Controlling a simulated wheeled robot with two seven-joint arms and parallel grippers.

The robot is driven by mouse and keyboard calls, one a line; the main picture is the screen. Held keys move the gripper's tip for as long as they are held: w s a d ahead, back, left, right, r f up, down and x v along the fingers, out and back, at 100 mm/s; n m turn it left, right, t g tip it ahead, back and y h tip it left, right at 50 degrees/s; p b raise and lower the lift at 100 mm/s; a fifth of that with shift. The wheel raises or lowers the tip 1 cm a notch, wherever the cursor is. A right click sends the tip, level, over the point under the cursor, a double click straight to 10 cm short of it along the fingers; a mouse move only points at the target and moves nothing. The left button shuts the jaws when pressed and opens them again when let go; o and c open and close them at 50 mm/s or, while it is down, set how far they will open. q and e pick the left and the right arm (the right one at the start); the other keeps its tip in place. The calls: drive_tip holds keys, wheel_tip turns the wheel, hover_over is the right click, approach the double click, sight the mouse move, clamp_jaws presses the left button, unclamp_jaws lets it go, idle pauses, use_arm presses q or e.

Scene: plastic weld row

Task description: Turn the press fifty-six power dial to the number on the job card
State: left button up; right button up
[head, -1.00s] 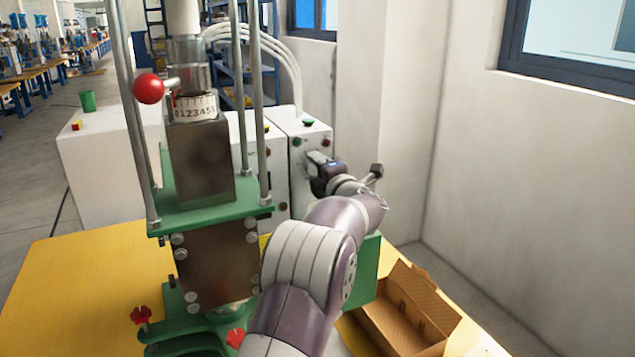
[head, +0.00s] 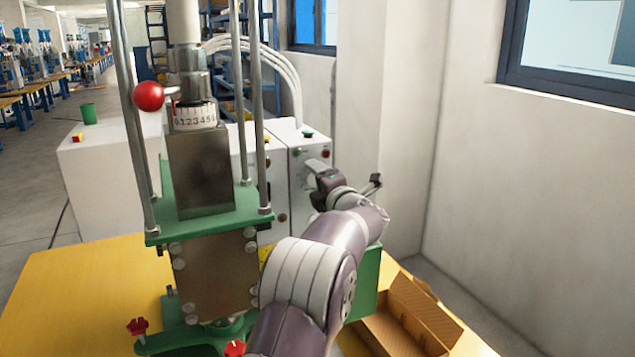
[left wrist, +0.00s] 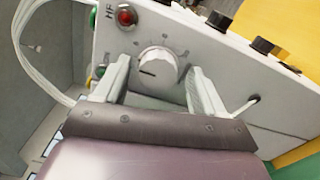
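The power dial (left wrist: 158,66) is a round white knob with a dark pointer line on the front of a white cabinet, ringed by small marks too small to read. In the left wrist view its pointer line points to the left. My left gripper (left wrist: 160,85) is open, with one pale finger on each side of the dial and gaps between. In the head view my left gripper (head: 318,174) is at the front of the white cabinet (head: 300,205) and hides the dial. No job card can be made out. My right gripper is not in view.
A green press (head: 215,215) with steel posts and a red ball handle (head: 149,96) stands left of my arm. A red lamp (left wrist: 126,16) is above left of the dial. A cardboard box (head: 410,318) lies on the yellow table (head: 70,290) at right.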

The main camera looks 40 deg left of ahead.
use_arm(q)
drive_tip(key=b+v, duration=0.2)
drive_tip(key=v, duration=1)
drive_tip(key=shift+b, duration=0.3)
drive_tip(key=shift+s+d, duration=0.2)
drive_tip(key=shift+d, duration=0.1)
